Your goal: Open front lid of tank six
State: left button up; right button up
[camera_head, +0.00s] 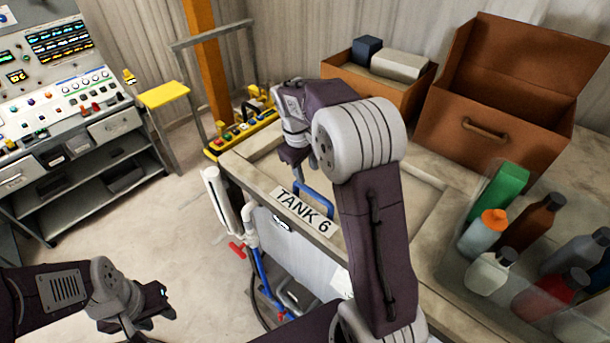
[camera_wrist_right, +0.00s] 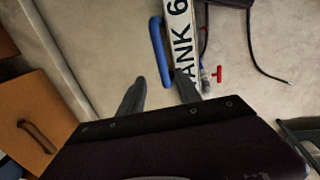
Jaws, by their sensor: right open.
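Tank six is the bench-like tank with the white label reading TANK 6 (camera_head: 303,212) on its front edge. Its front lid (camera_head: 262,172) looks flat and shut, partly hidden by my right arm. A blue bar handle (camera_head: 316,201) sits just behind the label; the handle also shows in the right wrist view (camera_wrist_right: 160,52). My right gripper (camera_head: 300,172) points down over the lid near the handle, partly hidden by its own wrist. In the right wrist view its fingers (camera_wrist_right: 158,88) are apart and empty, with the handle beyond their tips. My left gripper (camera_head: 160,302) hangs low at the left, away from the tank.
An open brown box (camera_head: 490,125) and a smaller box (camera_head: 415,92) stand behind on the tank top. Several bottles (camera_head: 530,222) stand at the right. A white pipe and red valve (camera_head: 237,249) are at the tank's front left corner.

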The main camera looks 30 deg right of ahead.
aim_at(310, 190)
jog(key=f, duration=0.2)
jog(key=d+f+p, duration=0.1)
jog(key=f, duration=0.4)
jog(key=shift+w+d+p, duration=0.15)
jog(key=shift+p, duration=0.15)
jog(key=shift+f, duration=0.7)
jog(key=shift+c, duration=0.7)
grip_shut()
pick_arm(q)
jog(key=shift+s+a+r, duration=0.1)
jog(key=shift+r, duration=0.4)
jog(key=shift+s+a+r, duration=0.1)
jog(key=shift+r, duration=0.4)
pick_arm(e)
jog(key=shift+w+d+r, duration=0.1)
